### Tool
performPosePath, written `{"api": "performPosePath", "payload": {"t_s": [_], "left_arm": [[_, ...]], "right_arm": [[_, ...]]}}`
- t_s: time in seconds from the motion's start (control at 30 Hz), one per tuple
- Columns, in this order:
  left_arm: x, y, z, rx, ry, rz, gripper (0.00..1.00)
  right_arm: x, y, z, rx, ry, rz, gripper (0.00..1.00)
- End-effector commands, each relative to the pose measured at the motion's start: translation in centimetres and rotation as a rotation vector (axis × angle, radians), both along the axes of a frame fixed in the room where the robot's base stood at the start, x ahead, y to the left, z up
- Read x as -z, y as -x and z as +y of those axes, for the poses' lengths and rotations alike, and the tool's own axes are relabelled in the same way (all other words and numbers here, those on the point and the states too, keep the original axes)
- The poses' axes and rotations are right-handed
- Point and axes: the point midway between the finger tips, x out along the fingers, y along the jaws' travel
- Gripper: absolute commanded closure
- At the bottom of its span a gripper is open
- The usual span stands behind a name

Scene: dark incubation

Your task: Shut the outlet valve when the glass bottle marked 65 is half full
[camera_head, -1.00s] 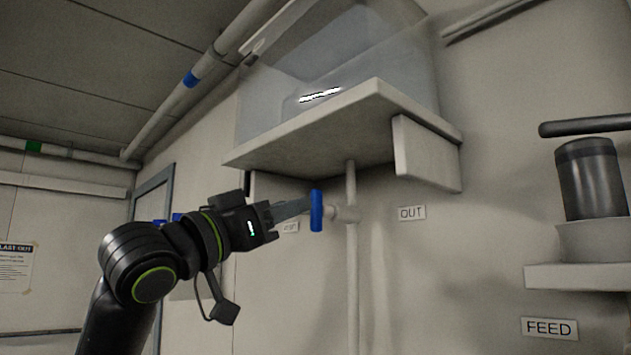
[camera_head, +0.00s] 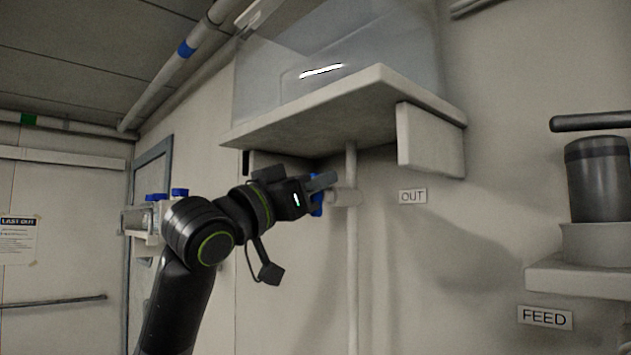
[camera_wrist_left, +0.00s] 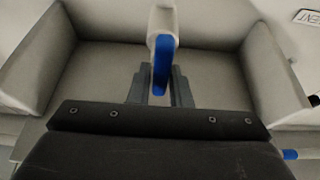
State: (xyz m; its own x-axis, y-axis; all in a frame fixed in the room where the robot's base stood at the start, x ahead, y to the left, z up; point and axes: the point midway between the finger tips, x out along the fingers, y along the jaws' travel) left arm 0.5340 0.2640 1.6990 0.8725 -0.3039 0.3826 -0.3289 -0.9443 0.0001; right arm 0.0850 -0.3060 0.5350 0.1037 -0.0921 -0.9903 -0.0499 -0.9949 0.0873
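The outlet valve has a blue handle (camera_head: 317,197) on a pale pipe under the shelf, left of the OUT label (camera_head: 412,196). My left gripper (camera_head: 325,183) is at this handle and covers part of it in the head view. In the left wrist view, the blue handle (camera_wrist_left: 161,66) stands upright between my two fingers (camera_wrist_left: 160,82). The fingers are close on both sides of it; I cannot tell whether they press on it. No glass bottle marked 65 can be made out, and its fill level does not show. My right gripper is not in view.
A clear tank (camera_head: 300,90) stands on the shelf (camera_head: 305,115) above my left gripper. A bracket (camera_head: 430,140) hangs at the shelf's right. At far right, a dark cylinder (camera_head: 597,185) sits above the FEED label (camera_head: 545,317). Blue-topped items (camera_head: 155,198) show behind my left arm.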

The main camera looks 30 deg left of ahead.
Motion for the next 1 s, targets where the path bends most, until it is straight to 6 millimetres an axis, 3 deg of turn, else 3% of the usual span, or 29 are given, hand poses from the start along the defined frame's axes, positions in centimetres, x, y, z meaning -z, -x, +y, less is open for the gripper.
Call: {"api": "performPosePath", "payload": {"t_s": [0.13, 0.57, 1.0], "left_arm": [[0.0, 0.0, 0.0, 0.000, 0.000, 0.000, 1.00], [-0.1, 0.0, -0.1, 0.000, -0.060, -0.020, 1.00], [-0.3, 0.3, -0.7, 0.000, -0.390, -0.134, 1.00]], "right_arm": [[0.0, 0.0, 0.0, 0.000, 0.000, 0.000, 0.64], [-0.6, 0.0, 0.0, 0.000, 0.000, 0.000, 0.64], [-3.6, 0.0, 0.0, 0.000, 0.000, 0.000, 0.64]]}}
